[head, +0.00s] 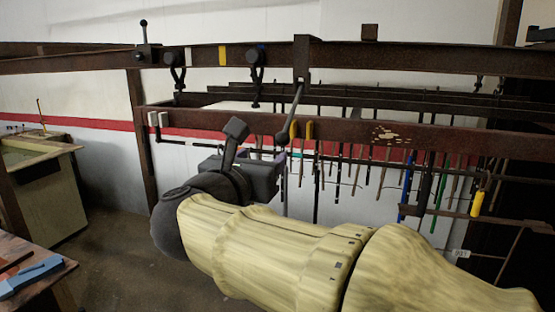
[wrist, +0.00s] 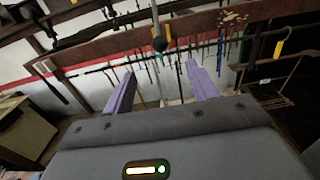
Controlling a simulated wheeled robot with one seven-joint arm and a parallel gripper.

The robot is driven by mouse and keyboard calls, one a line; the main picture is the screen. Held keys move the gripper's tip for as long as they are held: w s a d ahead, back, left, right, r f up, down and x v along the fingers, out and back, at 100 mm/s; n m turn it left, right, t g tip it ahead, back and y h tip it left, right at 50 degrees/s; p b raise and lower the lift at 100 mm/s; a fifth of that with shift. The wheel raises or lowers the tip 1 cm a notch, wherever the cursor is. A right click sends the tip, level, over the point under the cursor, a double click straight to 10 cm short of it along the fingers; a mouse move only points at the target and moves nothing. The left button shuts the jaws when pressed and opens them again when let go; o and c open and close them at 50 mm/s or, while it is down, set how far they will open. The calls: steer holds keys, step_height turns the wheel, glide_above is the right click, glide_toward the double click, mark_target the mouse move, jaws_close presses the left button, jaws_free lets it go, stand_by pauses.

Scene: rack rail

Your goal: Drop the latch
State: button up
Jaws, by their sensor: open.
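A dark rod with a ball end (head: 292,112) hangs slanted from a bracket under the upper rail; it may be the latch. In the wrist view the rod's ball (wrist: 159,43) shows just beyond and roughly midway between my purple fingers. A second lever with a ball knob (head: 143,35) stands upright on a block at the upper left of the rail; which one is the latch I cannot tell for sure. My gripper (wrist: 158,74) is open and nothing shows held between its fingers.
The brown upper rail (head: 400,57) and lower beam (head: 350,133) cross above and behind my gripper. Clamps (head: 257,72) hang from the upper rail. Several long tools (head: 408,180) hang behind the beam. A workbench (head: 30,275) with a blue object stands at the lower left.

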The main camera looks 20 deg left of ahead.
mark_target(280, 142)
steer(key=w+p, duration=0.3)
steer(key=w, duration=1)
steer(key=shift+w+p, duration=0.3)
steer(key=shift+w, duration=0.1)
steer(key=shift+c, duration=0.2)
steer(key=c, duration=0.8)
steer(key=shift+c, duration=0.2)
